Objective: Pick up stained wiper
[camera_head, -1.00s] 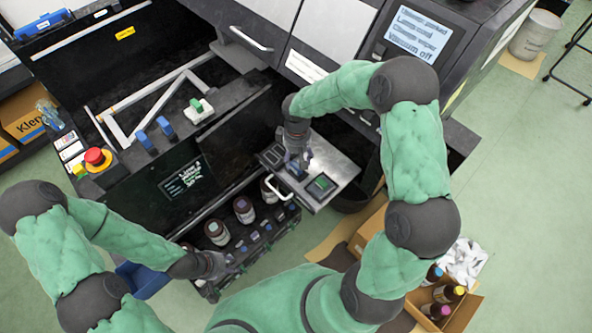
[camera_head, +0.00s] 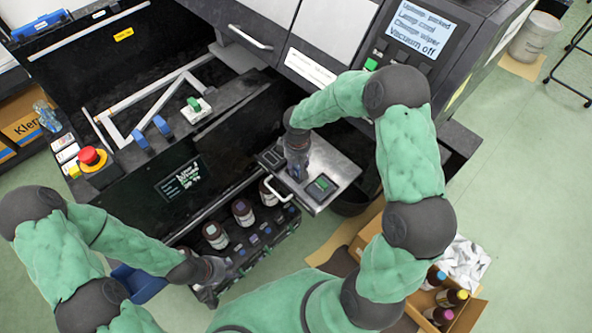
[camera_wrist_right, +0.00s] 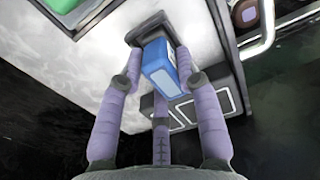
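The wiper shows in the right wrist view as a blue block (camera_wrist_right: 165,68) with a dark plate at its far end. It is on the metal tray (camera_head: 340,165), which also shows in the right wrist view (camera_wrist_right: 95,55). My right gripper (camera_head: 297,175) is down over it; in the wrist view its fingers (camera_wrist_right: 160,62) stand around the block, open, with no clear grip. In the head view the gripper hides the wiper; any stain cannot be made out. My left gripper (camera_head: 212,280) is at the near left end of the bottle rack (camera_head: 265,250), its fingers too small to read.
A green-topped piece (camera_head: 321,186) sits on the tray beside my right gripper. Dark framed slots (camera_head: 271,157) are at the tray's left. Ink bottles (camera_head: 242,211) stand in the rack. A cardboard box (camera_head: 470,312) with bottles is at lower right. The printer screen (camera_head: 422,30) reads "Vacuum off".

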